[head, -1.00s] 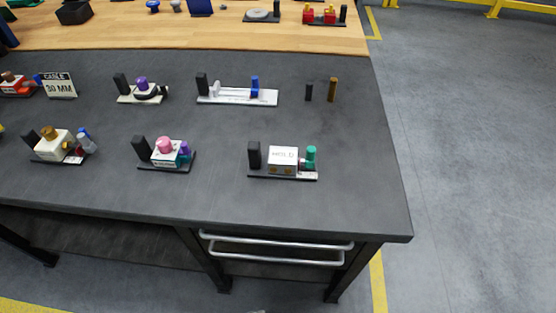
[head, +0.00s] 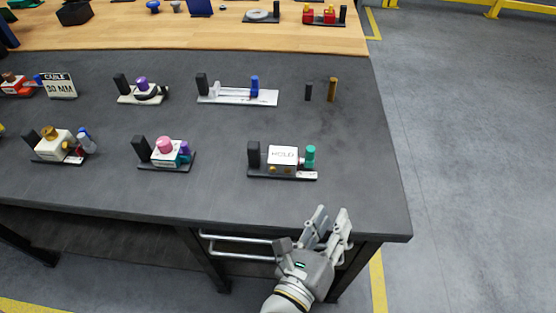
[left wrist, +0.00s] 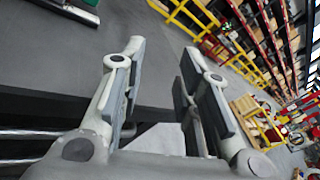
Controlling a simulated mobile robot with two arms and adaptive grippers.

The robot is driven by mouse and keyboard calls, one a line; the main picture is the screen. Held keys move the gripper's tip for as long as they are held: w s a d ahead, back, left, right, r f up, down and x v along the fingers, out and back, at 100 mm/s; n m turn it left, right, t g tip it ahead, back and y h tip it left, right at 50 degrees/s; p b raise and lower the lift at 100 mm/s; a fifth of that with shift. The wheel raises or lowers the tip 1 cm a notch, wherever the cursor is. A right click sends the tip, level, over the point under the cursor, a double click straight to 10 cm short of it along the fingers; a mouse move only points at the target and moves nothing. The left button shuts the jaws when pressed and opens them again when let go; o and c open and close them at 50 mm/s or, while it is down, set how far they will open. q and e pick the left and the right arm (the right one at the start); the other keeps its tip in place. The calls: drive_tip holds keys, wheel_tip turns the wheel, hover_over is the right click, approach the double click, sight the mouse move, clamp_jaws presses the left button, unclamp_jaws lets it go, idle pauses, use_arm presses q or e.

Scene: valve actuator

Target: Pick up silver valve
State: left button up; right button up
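I cannot tell for sure which part is the silver valve. A grey-silver piece with a blue top (head: 86,142) stands at the right end of a cream valve unit (head: 53,146) at the front left of the dark table. Another unit carries a white box marked "HOLD" (head: 284,156) and a green-topped part (head: 310,157) on a black base, near the front right. My left gripper (head: 332,212) is open and empty at the table's front edge, below and right of that unit. In the left wrist view its two fingers (left wrist: 162,50) are spread apart. My right gripper is out of view.
The dark table (head: 215,200) has several other units: a pink-knobbed one (head: 165,146), a purple-knobbed one (head: 141,84), a white slide with a blue post (head: 238,96), and two small posts, black (head: 308,93) and brass (head: 332,90). The table's right end is clear.

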sight(252, 150)
use_arm(q)
drive_tip(key=w+a+t+y, duration=0.1)
drive_tip(key=w+a+y, duration=0.1)
drive_tip(key=a, duration=0.3)
drive_tip(key=w+a+r+y, duration=0.1)
drive_tip(key=a+y, duration=0.1)
drive_tip(key=a, duration=0.4)
drive_tip(key=w+a+r+t+y, duration=0.1)
drive_tip(key=w+a+y, duration=0.1)
drive_tip(key=a, duration=0.3)
drive_tip(key=shift+w+a+r+t+y, duration=0.1)
drive_tip(key=shift+w+a+t+y, duration=0.25)
drive_tip(key=shift+y, duration=0.25)
drive_tip(key=shift+w+a+r, duration=0.1)
drive_tip(key=shift+w+a, duration=0.1)
drive_tip(key=shift+a, duration=0.05)
drive_tip(key=w, duration=0.6)
drive_tip(key=shift+w+a+f, duration=0.1)
drive_tip(key=shift+w+f, duration=0.15)
drive_tip(key=shift+w, duration=1.2)
drive_tip(key=shift+w+f, duration=0.2)
drive_tip(key=shift+w, duration=1.25)
drive_tip(key=shift+r, duration=0.1)
clamp_jaws()
